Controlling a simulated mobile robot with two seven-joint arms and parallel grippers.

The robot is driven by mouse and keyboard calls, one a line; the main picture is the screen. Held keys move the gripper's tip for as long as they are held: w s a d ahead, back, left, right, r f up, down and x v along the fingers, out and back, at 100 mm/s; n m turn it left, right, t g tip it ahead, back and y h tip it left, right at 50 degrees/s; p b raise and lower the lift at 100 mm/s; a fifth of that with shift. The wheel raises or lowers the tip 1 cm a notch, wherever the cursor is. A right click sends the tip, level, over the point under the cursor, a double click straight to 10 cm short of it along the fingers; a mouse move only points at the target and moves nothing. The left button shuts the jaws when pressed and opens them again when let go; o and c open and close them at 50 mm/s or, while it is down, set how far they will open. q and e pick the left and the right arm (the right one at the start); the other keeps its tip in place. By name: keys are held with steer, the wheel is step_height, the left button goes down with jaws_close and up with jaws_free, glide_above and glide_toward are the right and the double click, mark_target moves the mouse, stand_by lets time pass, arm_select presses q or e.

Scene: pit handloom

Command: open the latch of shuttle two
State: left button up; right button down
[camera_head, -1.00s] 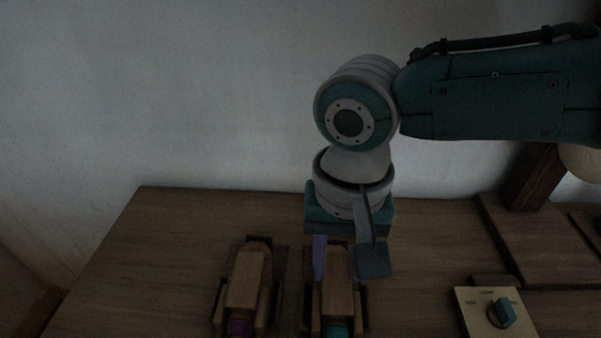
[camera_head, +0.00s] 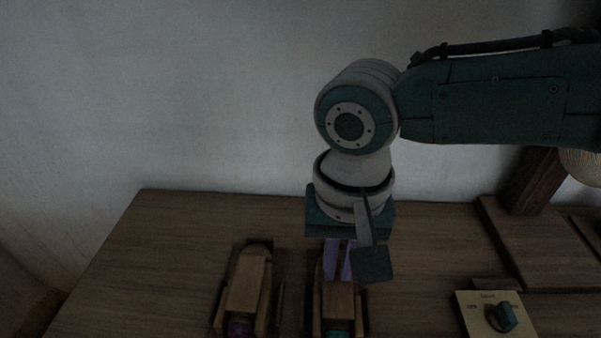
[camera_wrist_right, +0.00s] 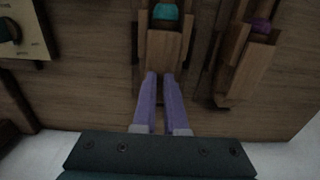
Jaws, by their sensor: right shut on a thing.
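Two wooden shuttles lie side by side in dark holders on the table. The one with the teal end (camera_head: 339,302) is under my right gripper, and it also shows in the wrist view (camera_wrist_right: 160,44). The one with the purple end (camera_head: 247,288) is to its left in the head view. No label tells which is shuttle two. My right gripper (camera_head: 338,279) points down, its purple fingers close together at the far end of the teal-ended shuttle. They are shut on a small part there, probably the latch, which the fingertips (camera_wrist_right: 160,76) mostly hide. My left gripper is out of view.
A cream panel with a teal knob (camera_head: 503,317) is on the right of the table. A dark wooden post (camera_head: 534,180) stands behind it on a board. The table (camera_head: 170,240) is bare at the left, and a pale wall is behind.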

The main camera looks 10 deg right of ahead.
steer(key=n+p, duration=0.1)
steer(key=p, duration=0.1)
steer(key=shift+s+r+n+p, duration=0.1)
steer(key=shift+r+n+p, duration=0.1)
steer(key=shift+n+p, duration=0.5)
steer(key=shift+n, duration=0.1)
steer(key=shift+f+n+p, duration=0.15)
steer(key=shift+n+p, duration=0.15)
steer(key=shift+n, duration=0.6)
steer(key=n, duration=0.6)
steer(key=shift+p, duration=0.3)
steer(key=n, duration=0.4)
steer(key=shift+n, duration=1.7)
